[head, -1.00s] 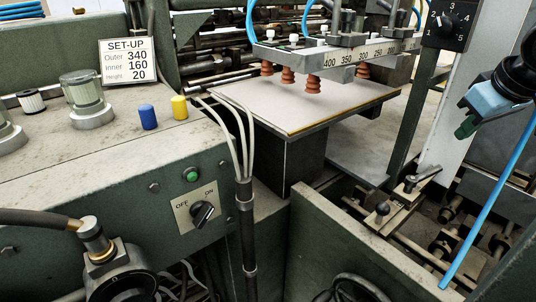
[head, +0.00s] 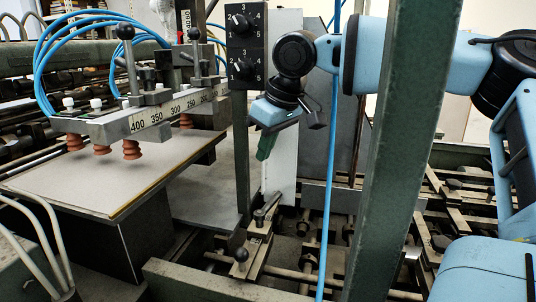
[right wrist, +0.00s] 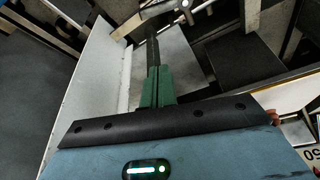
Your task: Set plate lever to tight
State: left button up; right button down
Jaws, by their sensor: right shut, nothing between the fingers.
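A small clamp lever (head: 266,208) with a dark handle sits on a metal plate (head: 254,250) low in the machine, right of the paper stack. A black ball knob (head: 241,254) stands on the same plate, nearer to me. I cannot tell which of the two is the plate lever, nor its setting. My right gripper (head: 264,148) has green fingers, shut and empty, pointing down above the clamp lever and apart from it. Its fingers also show in the right wrist view (right wrist: 157,88). My left gripper is not in view.
A green upright post (head: 401,140) stands right of the gripper, and a blue hose (head: 328,190) hangs beside it. A dial panel (head: 245,48) is behind at upper left. The suction bar (head: 150,115) hangs over the greyboard stack (head: 95,172). Rails fill the lower right.

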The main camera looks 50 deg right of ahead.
aim_at(270, 207)
jog(key=f, duration=0.7)
jog(key=shift+s+f, duration=0.25)
jog(key=shift+f, duration=0.1)
jog(key=shift+s+f+p, duration=0.2)
jog(key=shift+s+p, duration=0.1)
jog(key=shift+d, duration=0.1)
